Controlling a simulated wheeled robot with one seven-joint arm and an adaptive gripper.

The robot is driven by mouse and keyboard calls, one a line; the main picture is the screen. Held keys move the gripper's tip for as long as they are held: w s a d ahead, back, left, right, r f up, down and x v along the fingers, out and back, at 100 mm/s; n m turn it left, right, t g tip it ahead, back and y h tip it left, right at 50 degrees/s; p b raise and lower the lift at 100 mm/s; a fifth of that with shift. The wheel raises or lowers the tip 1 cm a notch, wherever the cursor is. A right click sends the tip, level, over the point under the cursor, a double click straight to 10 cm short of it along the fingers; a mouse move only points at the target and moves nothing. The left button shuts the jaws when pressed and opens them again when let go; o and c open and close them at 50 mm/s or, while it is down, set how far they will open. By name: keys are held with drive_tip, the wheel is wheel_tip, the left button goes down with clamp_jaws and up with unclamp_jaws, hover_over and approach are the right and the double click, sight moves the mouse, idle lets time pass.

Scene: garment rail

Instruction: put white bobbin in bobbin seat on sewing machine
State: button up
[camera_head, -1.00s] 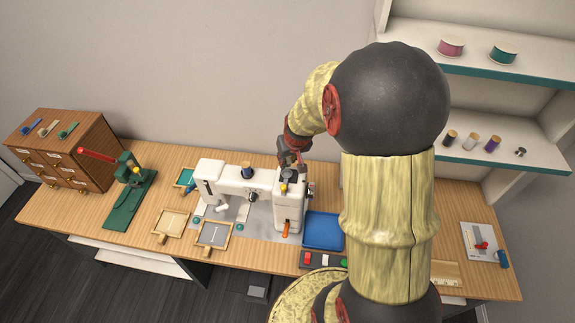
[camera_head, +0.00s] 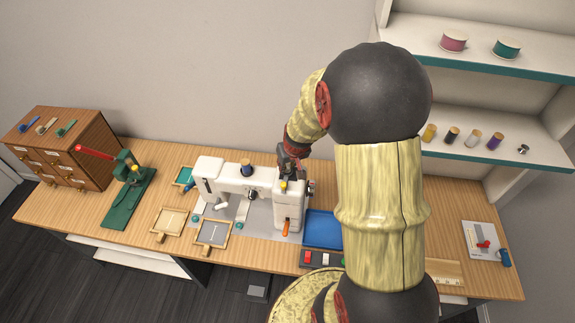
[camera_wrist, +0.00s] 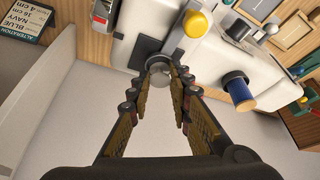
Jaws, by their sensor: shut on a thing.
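The white sewing machine (camera_head: 262,184) stands on the bench; its top also shows in the wrist view (camera_wrist: 215,65). My gripper (camera_head: 288,172) is over the right end of the machine's top. In the wrist view my gripper (camera_wrist: 159,68) is shut on a small pale grey-white round thing (camera_wrist: 161,76), which looks like the white bobbin and is partly covered by the fingertips. A dark square plate (camera_wrist: 146,52) on the machine, likely at the bobbin seat, lies right by the fingertips. The seat's opening is hidden. I cannot tell whether the bobbin touches it.
A yellow knob (camera_wrist: 196,24) and a navy thread spool (camera_wrist: 239,90) stand up from the machine near the gripper. A blue tray (camera_head: 323,230) lies to the machine's right. Shelves with several spools (camera_head: 473,138) stand at the right. A green press (camera_head: 130,190) is at the left.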

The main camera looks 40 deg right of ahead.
drive_tip(key=o, duration=0.7)
drive_tip(key=shift+r+p, duration=0.6)
drive_tip(key=shift+p, duration=0.1)
drive_tip(key=v, duration=1.2)
drive_tip(key=s+a+r+n+t, duration=0.15)
drive_tip(key=s+a+r, duration=0.25)
drive_tip(key=a+r, duration=0.65)
drive_tip(key=s+a+r+n, duration=0.1)
drive_tip(key=s+a, duration=0.2)
drive_tip(key=s+a+r+y, duration=0.1)
drive_tip(key=s+a, duration=0.3)
drive_tip(key=s+a+r+n, duration=0.1)
drive_tip(key=s+a, duration=0.2)
drive_tip(key=a, duration=0.1)
drive_tip(key=shift+s+a+r+n+y, duration=0.1)
drive_tip(key=shift+s+r+n+y, duration=0.1)
drive_tip(key=shift+r+n+y, duration=0.15)
